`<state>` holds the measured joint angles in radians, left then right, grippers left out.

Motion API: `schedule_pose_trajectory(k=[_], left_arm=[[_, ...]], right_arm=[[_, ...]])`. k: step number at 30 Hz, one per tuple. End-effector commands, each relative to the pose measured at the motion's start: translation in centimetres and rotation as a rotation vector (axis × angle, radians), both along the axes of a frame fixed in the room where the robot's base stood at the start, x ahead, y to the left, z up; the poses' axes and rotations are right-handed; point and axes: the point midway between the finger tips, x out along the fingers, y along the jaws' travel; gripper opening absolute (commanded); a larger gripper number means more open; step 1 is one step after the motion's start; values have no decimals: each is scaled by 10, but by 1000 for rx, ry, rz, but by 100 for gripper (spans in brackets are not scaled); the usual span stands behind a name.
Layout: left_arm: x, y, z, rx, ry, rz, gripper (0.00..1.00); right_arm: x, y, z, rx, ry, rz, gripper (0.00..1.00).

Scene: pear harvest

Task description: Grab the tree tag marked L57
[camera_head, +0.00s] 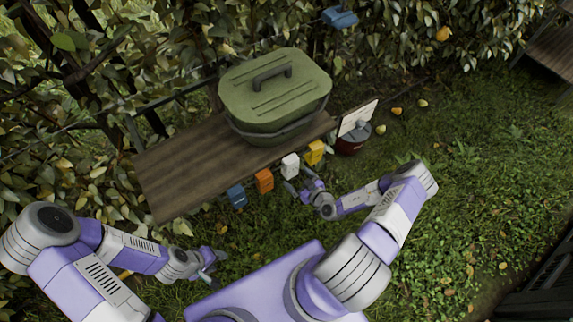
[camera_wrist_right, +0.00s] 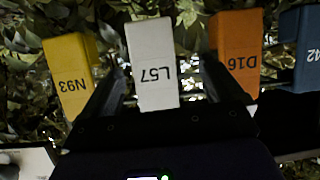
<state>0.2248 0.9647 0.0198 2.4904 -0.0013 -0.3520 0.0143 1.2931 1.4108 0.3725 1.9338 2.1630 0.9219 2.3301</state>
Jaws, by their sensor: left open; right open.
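The white tag marked L57 (camera_wrist_right: 152,62) hangs in the middle of the right wrist view, its print upside down there. It also shows in the head view (camera_head: 290,164), at the front edge of the wooden shelf. My right gripper (camera_head: 299,186) is open just in front of it. In the wrist view its two dark fingers stand on either side of the lower part of the white tag, with gaps visible. My left gripper (camera_head: 212,263) is open and empty, low at the left over the grass.
Beside it hang the yellow tag N93 (camera_wrist_right: 71,72), the orange tag D16 (camera_wrist_right: 238,48) and a blue tag (camera_wrist_right: 301,50), partly cut off. A green lidded box (camera_head: 275,95) stands on the shelf (camera_head: 180,165). A dark red pot (camera_head: 352,142) sits to the right.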

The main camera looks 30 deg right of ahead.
Motion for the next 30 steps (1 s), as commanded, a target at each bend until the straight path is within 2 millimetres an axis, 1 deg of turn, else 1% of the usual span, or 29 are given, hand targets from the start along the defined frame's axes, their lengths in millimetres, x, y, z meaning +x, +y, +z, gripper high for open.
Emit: schedule_pose_trajectory(k=[1, 4, 11, 15, 18, 21, 27, 28, 30], left_arm=[[0, 0, -2, 0, 0, 0, 49], [0, 0, -6, 0, 0, 0, 49], [0, 0, -15, 0, 0, 0, 49], [0, 0, -25, 0, 0, 0, 49], [0, 0, -29, 0, 0, 0, 49], [0, 0, -30, 0, 0, 0, 49], [0, 0, -29, 0, 0, 0, 49], [0, 0, -29, 0, 0, 0, 49], [0, 0, -29, 0, 0, 0, 49]], right_arm=[[0, -7, -5, 22, 6, -42, 94], [7, -12, -10, 42, 10, -74, 94], [32, -8, -19, 41, 8, -70, 94], [53, -2, -26, 41, 8, -68, 94], [64, -2, -31, 40, 9, -68, 94], [69, -2, -32, 40, 10, -69, 94], [69, -2, -31, 40, 10, -69, 94], [69, -2, -31, 40, 10, -69, 92], [69, -2, -31, 40, 10, -69, 81]])
